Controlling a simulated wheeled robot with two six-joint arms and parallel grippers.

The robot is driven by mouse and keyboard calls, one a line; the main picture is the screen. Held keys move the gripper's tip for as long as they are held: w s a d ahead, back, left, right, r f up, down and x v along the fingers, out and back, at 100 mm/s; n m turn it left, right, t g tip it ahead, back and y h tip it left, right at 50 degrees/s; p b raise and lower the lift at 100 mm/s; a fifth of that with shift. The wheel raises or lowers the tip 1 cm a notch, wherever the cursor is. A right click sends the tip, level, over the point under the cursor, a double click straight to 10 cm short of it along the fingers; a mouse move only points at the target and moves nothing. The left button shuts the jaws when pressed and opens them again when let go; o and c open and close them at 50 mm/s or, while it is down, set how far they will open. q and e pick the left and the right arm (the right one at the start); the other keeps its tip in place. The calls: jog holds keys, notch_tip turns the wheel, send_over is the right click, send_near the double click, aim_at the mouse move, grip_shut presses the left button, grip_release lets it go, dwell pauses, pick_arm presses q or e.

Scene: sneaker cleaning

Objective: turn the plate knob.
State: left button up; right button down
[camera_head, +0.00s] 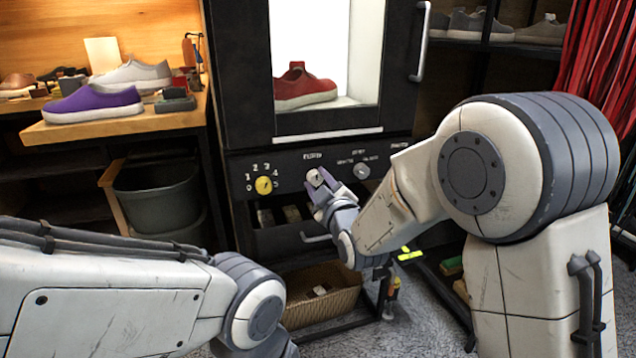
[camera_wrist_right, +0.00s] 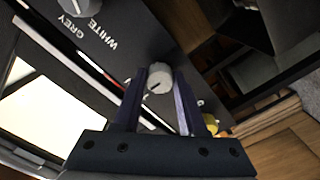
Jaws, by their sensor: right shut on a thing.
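A black cabinet's control panel (camera_head: 290,165) carries three knobs in a row. The middle one is a pale grey knob (camera_head: 313,177); the label above it is too small to read surely. My right gripper (camera_head: 320,187) is at this knob, shut on it. In the right wrist view the knob (camera_wrist_right: 159,77) sits between the two purple-grey fingers, with a dark pointer line on its face. My left arm comes in low at the left of the head view; its gripper is out of the picture.
A yellow numbered knob (camera_head: 263,185) is left of the held knob, and another grey knob (camera_head: 361,171) is right. Above, a red sneaker (camera_head: 303,89) stands in the lit chamber. A drawer handle (camera_head: 316,238) and a wicker basket (camera_head: 322,298) are below.

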jog(key=m, duration=0.3)
jog(key=shift+m+b, duration=0.35)
jog(key=shift+m, duration=1.45)
jog(key=shift+c, duration=2.3)
grip_release()
